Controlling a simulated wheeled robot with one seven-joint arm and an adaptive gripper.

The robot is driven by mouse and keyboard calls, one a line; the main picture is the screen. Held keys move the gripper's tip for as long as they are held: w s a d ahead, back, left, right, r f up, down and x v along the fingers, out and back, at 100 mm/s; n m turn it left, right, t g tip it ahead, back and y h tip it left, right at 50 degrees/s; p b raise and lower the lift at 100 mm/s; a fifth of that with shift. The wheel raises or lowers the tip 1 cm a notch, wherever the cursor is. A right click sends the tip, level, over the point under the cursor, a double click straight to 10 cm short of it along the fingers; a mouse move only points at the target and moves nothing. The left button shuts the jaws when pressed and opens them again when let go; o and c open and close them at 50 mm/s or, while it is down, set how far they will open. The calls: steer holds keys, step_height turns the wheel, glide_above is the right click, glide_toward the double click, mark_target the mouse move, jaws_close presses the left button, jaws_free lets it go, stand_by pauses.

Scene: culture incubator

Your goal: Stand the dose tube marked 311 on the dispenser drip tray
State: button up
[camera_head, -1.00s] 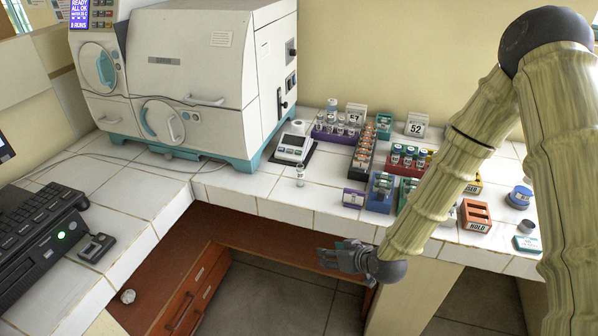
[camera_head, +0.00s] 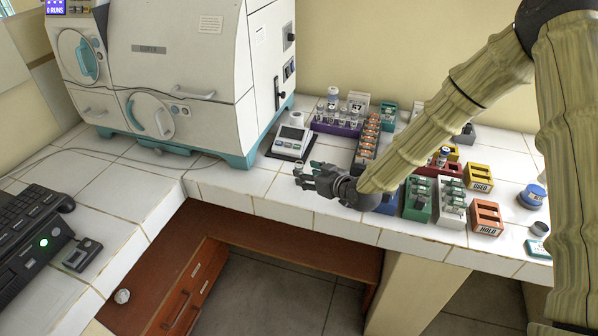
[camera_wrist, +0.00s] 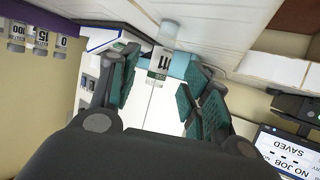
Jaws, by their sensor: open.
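A small tube with a dark-printed white label (camera_wrist: 162,62) shows between my fingers in the wrist view. Its label seems to read 311, though it is upside down and partly unclear. My gripper (camera_head: 302,174) is open above the front edge of the counter, in front of the small white device; its fingers also show in the wrist view (camera_wrist: 160,75). The fingers stand on both sides of the tube with gaps, and I see no contact. In the head view the gripper hides the tube. I cannot make out the dispenser drip tray for certain.
A white incubator (camera_head: 180,60) with a teal base fills the back left. A small white device (camera_head: 292,140) stands right of it. A purple rack (camera_head: 337,128), an orange-topped rack (camera_head: 368,140) and coloured blocks crowd the right.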

mark_target(302, 170)
steer(key=shift+w+a+p, duration=0.4)
steer(key=shift+w+p, duration=0.05)
steer(key=shift+p, duration=0.1)
steer(key=shift+p+x, duration=0.7)
steer(key=shift+x, duration=1.3)
steer(key=shift+d+f, duration=0.1)
steer(key=shift+f, duration=0.05)
steer(key=c, duration=0.9)
